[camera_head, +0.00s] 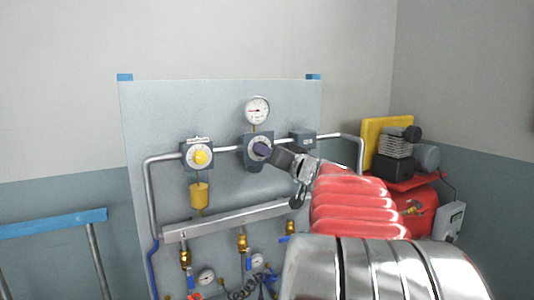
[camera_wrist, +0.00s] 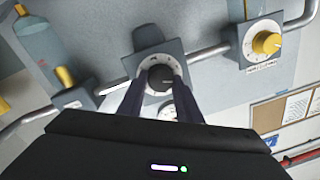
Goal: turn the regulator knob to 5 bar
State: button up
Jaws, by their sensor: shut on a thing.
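The regulator knob (camera_wrist: 160,76) is dark and round, in the middle of a white dial on a grey block. My gripper (camera_wrist: 159,82) is shut on it, one dark finger on each side. In the head view the regulator block (camera_head: 249,138) is on the upright panel, and my gripper (camera_head: 270,152) reaches it from the right, hiding part of the dial. A round pressure gauge (camera_head: 257,110) with a white face and a red mark is just above the block; its reading is too small to tell. It shows partly between my fingers in the wrist view (camera_wrist: 168,112).
A yellow knob (camera_head: 200,157) on a white dial is left of the regulator. Grey pipe (camera_head: 230,149) runs on both sides. A small grey box (camera_head: 303,140) is close to the right. A red compressor (camera_head: 420,205) stands further right, and a blue-topped bench (camera_head: 50,222) at left.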

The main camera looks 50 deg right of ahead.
jog(key=m, duration=0.7)
jog(key=m+h, duration=0.1)
jog(key=m, duration=1.3)
jog(key=shift+f+h, duration=0.3)
jog(key=shift+f, duration=0.1)
jog(key=shift+f+m, duration=0.1)
jog(key=shift+m, duration=0.2)
jog(key=o, duration=0.8)
jog(key=shift+c, duration=0.2)
jog(key=shift+o, duration=1.4)
jog(key=shift+a+r, duration=0.1)
jog(key=shift+r, duration=0.15)
jog(key=v, duration=1.3)
jog(key=shift+s+a, duration=0.15)
jog(key=shift+s, duration=0.2)
